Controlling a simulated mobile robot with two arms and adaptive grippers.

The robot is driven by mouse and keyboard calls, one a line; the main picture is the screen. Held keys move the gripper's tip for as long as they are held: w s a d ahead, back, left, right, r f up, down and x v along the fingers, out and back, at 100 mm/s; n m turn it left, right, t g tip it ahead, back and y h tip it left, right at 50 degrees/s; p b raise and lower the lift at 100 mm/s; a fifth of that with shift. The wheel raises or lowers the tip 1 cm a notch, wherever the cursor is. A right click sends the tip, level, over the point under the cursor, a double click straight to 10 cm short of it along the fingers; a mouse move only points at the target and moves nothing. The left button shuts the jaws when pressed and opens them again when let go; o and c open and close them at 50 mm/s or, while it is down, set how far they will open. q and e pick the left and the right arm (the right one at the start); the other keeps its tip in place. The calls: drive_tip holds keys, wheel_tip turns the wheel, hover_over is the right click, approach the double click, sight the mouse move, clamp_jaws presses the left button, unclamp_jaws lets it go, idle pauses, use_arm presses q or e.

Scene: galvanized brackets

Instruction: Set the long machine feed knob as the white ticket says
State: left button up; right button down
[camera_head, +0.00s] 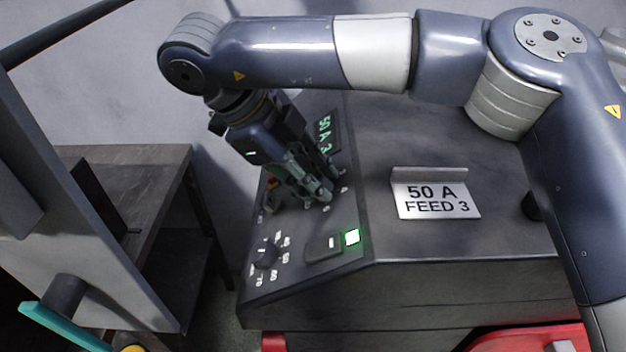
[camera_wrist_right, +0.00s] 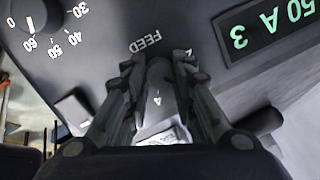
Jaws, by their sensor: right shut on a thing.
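The white ticket (camera_head: 437,200) stands on the machine's grey top and reads "50 A FEED 3". The green display (camera_head: 325,133) on the sloping panel reads "50 A 3"; it also shows in the right wrist view (camera_wrist_right: 268,28). My right gripper (camera_head: 318,192) reaches down to the panel just below the display. In the right wrist view its fingers (camera_wrist_right: 158,68) are shut on the dark feed knob (camera_wrist_right: 157,88), beside the word "FEED". The fingers hide most of the knob and its scale. My left gripper is not in view.
A second dial knob (camera_head: 266,256) with a number scale sits at the panel's near left, beside a switch (camera_head: 324,246) and a lit green lamp (camera_head: 352,237). A dark bench (camera_head: 120,154) stands at left. My right arm spans above the machine.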

drive_tip(key=shift+m, duration=0.3)
idle(0.4)
drive_tip(key=c, duration=1.3)
unclamp_jaws()
drive_tip(key=shift+v, duration=3.75)
drive_tip(key=shift+a, duration=0.1)
